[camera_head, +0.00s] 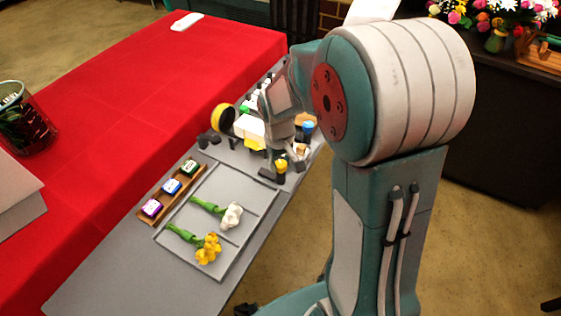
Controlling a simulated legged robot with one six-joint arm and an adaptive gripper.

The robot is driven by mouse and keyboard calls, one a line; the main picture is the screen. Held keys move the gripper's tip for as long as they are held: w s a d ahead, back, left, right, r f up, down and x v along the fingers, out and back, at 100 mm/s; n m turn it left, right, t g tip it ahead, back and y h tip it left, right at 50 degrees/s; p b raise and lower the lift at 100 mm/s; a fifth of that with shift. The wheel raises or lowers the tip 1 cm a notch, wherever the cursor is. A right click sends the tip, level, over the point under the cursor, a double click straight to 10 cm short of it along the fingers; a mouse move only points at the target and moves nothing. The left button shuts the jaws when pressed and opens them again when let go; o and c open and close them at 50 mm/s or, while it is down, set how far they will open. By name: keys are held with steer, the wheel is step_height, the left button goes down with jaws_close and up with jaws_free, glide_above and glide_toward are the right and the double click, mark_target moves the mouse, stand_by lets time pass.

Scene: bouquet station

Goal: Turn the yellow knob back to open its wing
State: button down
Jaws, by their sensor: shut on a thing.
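The yellow knob (281,164) stands upright on the grey station at the near side of my wrist, with dark parts around its base. My gripper (288,163) is low over the station at this knob and is shut on it. My arm and wrist block much of the view, so the finger contact is partly hidden. I cannot clearly make out the wing of this knob or how far it is turned.
A grey tray (184,231) holds a white flower (231,215) and a yellow flower (208,249). A wooden rack (162,202) holds purple, blue and green blocks. A blue-topped piece (308,128) and a yellow roll (222,118) stand near my wrist. The red table (120,110) is mostly clear.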

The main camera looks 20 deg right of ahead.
mark_target(279, 164)
steer(key=n, duration=0.4)
steer(key=shift+n, duration=1.8)
steer(key=shift+c, duration=1.5)
jaws_free()
step_height(279, 164, up, 12)
steer(key=shift+a, duration=0.2)
steer(key=shift+s, duration=0.1)
